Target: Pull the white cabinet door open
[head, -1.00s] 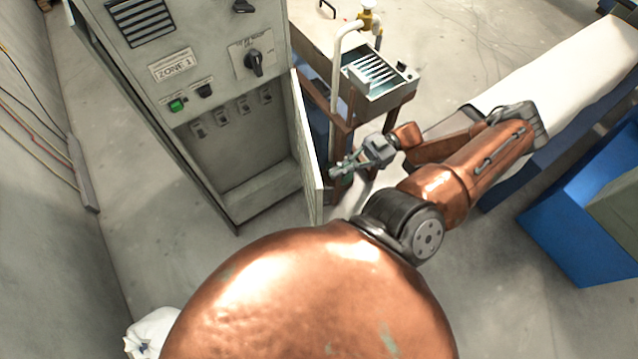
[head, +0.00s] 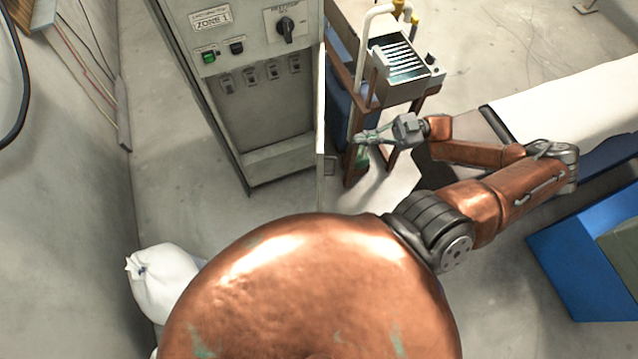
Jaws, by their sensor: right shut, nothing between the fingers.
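The white cabinet door (head: 320,125) stands swung out from the right side of the grey cabinet (head: 225,120) and shows almost edge-on. The cabinet's lower opening is uncovered, with a row of small switches (head: 262,74) on its back wall. My right gripper (head: 360,138) is shut and empty, to the right of the door with a visible gap between them in the picture. Its fingers point left towards the door. My left gripper is out of view.
A stand with a slotted metal tray (head: 405,65) and pipes is behind my right gripper. A white-topped bench (head: 570,100) and a blue bin (head: 590,255) are on the right. A white sack (head: 165,285) lies at the lower left. Floor before the cabinet is clear.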

